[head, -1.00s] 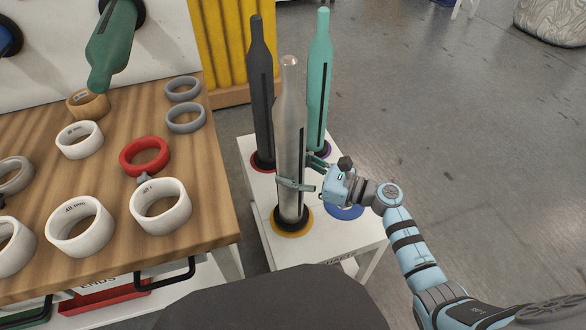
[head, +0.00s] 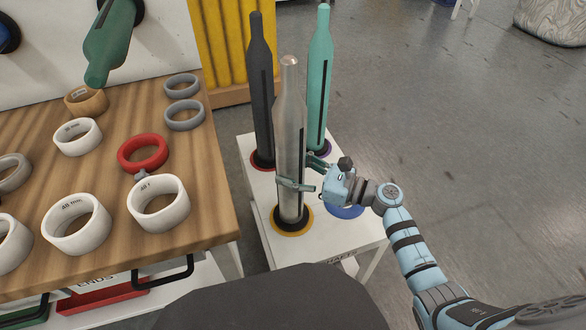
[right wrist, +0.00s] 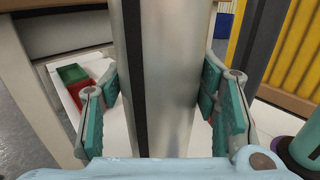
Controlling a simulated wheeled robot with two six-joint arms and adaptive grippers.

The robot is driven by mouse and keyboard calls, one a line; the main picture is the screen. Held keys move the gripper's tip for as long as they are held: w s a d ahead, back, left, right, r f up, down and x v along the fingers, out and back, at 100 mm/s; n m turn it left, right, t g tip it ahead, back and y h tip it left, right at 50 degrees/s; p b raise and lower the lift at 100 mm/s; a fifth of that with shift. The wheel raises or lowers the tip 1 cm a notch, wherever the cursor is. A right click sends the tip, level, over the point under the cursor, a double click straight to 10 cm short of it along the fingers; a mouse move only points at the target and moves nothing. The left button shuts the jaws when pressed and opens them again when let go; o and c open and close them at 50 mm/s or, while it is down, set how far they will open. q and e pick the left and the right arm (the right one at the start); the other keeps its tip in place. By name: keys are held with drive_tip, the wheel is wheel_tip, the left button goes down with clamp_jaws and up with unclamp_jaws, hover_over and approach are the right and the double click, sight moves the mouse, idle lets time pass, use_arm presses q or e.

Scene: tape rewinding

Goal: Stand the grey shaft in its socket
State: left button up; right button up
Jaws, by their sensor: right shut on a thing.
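The grey shaft (head: 289,150) is a light metallic bottle-shaped post with a dark stripe. It stands upright in the head view, its foot in the black socket with a yellow ring (head: 292,227) on the white stand. My right gripper (head: 297,186) is shut on its lower part from the right. In the right wrist view the shaft (right wrist: 170,80) fills the middle, between the teal finger pads. Whether the foot is fully seated inside the socket is hidden. My left gripper does not show.
A dark shaft (head: 261,90) and a teal shaft (head: 319,80) stand behind on the white stand (head: 345,235), in red and purple rings. A blue ring (head: 346,212) is beside my right gripper. A wooden table (head: 110,190) with several tape rolls is at left.

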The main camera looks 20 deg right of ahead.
drive_tip(key=o, duration=1.8)
drive_tip(key=shift+f, duration=0.15)
drive_tip(key=v, duration=1.2)
